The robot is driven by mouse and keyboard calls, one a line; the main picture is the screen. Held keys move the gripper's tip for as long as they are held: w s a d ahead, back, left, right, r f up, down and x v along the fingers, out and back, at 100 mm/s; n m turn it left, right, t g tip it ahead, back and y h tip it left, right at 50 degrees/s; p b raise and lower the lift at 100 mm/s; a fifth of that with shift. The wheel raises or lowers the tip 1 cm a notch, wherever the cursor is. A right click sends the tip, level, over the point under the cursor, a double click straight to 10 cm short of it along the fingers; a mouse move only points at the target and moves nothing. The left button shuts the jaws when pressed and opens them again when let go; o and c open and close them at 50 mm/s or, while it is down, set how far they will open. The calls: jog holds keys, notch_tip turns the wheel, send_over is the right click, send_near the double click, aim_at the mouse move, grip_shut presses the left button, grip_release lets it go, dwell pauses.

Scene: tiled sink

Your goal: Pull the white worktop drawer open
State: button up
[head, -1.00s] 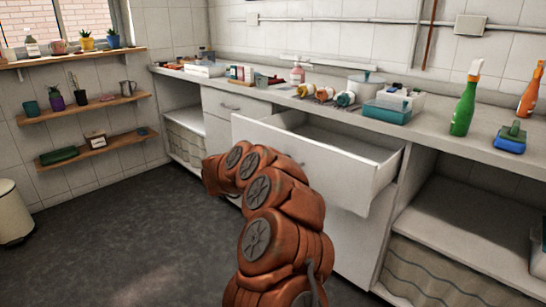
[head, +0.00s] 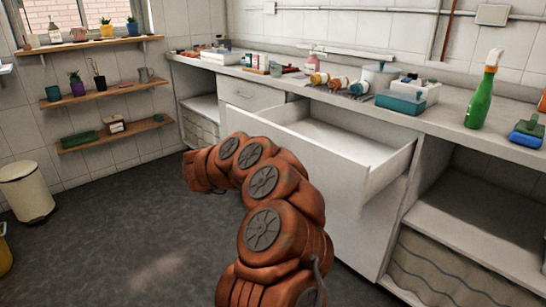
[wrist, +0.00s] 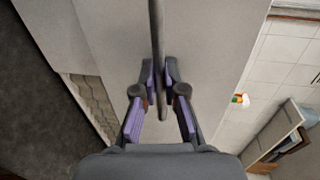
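The white worktop drawer (head: 338,172) stands well out from under the worktop in the head view, with its empty-looking interior showing. In the wrist view its pale front (wrist: 205,45) fills the middle, with a dark bar handle (wrist: 157,35) running down from the top edge. My gripper (wrist: 158,78) has its two fingers closed in on either side of this bar, and they appear to touch it. In the head view my orange arm covers the left part of the drawer front and hides my gripper and the handle.
The worktop (head: 455,135) carries a green spray bottle (head: 482,92), a teal tub (head: 400,102) and several jars. A closed drawer (head: 250,94) sits left of the open one. An open shelf bay (head: 480,205) lies right. Dark floor (head: 120,215) is clear; a bin (head: 27,190) stands left.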

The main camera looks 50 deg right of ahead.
jog(key=shift+o, duration=0.7)
jog(key=shift+a, duration=0.1)
jog(key=v, duration=1.1)
jog(key=shift+a, duration=0.4)
